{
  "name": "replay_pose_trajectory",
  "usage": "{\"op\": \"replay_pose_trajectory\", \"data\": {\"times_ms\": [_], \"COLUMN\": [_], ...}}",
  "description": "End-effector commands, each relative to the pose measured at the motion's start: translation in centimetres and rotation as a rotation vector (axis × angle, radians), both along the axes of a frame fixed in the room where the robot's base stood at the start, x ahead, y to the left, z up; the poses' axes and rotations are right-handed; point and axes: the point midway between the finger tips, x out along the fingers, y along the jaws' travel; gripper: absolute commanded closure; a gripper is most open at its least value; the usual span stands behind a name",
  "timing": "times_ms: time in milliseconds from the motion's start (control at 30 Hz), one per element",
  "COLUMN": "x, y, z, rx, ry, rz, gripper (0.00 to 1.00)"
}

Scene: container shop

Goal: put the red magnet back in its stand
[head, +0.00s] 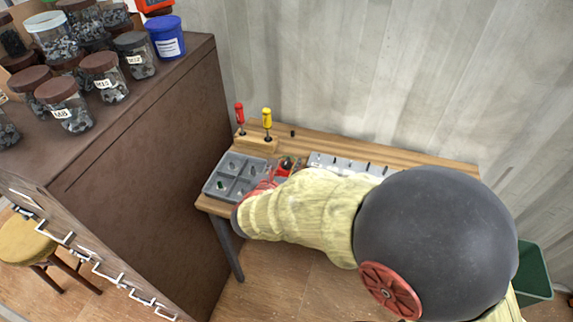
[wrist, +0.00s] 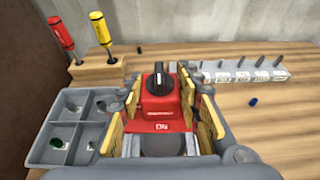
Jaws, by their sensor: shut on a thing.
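The red magnet (wrist: 161,110) is a red block with a black knob on top and the letters "ON" on its front. It sits between the yellow-padded fingers of my gripper (wrist: 160,105), which is shut on it. In the head view the magnet (head: 286,166) shows only partly past my arm. Its underside is hidden, so I cannot tell whether it touches the table. A wooden stand (wrist: 97,71) at the back left holds a red-handled tool (wrist: 60,33) and a yellow-handled tool (wrist: 99,28) upright. I see no clearly empty magnet stand.
A grey compartment tray (wrist: 72,153) with small parts lies left of my gripper. A grey strip with several upright pegs (wrist: 240,76) lies at the back right. A small blue piece (wrist: 253,101) lies on the wooden table (wrist: 285,105), with bare wood around it. A brown cabinet (head: 150,130) stands left.

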Motion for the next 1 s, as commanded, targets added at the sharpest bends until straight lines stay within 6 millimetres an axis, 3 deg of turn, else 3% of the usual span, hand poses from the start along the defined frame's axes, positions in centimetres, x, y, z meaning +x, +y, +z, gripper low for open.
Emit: {"op": "replay_pose_trajectory", "data": {"times_ms": [700,1000], "x": [0.0,0.0], "y": [0.0,0.0], "z": [-5.0,-5.7], "rx": [0.000,0.001], "ry": [-0.002,-0.003], "rz": [0.000,-0.001], "gripper": [1.00,1.00]}}
